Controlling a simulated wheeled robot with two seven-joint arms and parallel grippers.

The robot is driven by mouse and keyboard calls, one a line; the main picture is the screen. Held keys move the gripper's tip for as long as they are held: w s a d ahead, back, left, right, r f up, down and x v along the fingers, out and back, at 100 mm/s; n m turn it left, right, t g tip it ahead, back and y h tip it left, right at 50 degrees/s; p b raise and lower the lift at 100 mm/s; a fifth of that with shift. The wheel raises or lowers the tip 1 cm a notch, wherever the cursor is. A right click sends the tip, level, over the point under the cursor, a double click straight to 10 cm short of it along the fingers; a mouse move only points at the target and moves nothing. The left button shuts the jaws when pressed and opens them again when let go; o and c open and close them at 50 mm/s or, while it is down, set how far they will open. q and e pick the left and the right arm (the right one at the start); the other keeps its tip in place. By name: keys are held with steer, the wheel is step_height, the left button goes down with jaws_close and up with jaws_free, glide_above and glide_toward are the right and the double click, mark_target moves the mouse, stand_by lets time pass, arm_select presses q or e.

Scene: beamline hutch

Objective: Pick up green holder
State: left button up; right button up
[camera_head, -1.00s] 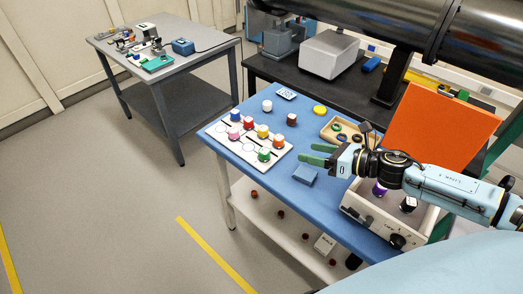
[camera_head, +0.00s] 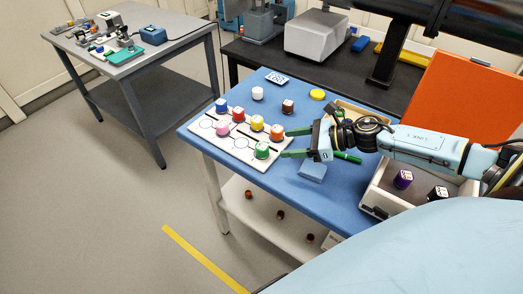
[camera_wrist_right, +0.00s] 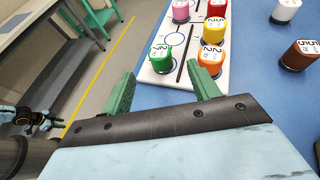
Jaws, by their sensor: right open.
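The green holder (camera_head: 262,150) is a small round piece with a white marked top. It stands on the near right corner of a white board (camera_head: 243,154) on the blue table. My right gripper (camera_head: 288,143) is open and empty just to its right, with its green fingers pointing at it. In the right wrist view the green holder (camera_wrist_right: 160,58) shows ahead of the gap between the open fingers (camera_wrist_right: 160,85). The fingers are not around it.
An orange holder (camera_head: 277,132) stands close behind the green one, a pink holder (camera_head: 222,128) to its left. Yellow, red and blue holders share the board. White (camera_head: 257,93) and brown (camera_head: 288,106) holders stand behind. A blue block (camera_head: 313,172) lies below my right gripper.

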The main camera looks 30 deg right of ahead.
mark_target(262, 146)
steer(key=x, duration=0.5)
steer(key=shift+w, duration=0.15)
steer(key=shift+p+x, duration=0.65)
steer(key=shift+x, duration=2.1)
arm_select(q)
steer(key=shift+w+r, duration=0.4)
steer(key=shift+r, duration=0.3)
arm_select(e)
steer(key=shift+a, duration=0.1)
steer(key=c, duration=1.1)
steer(key=shift+r, duration=0.1)
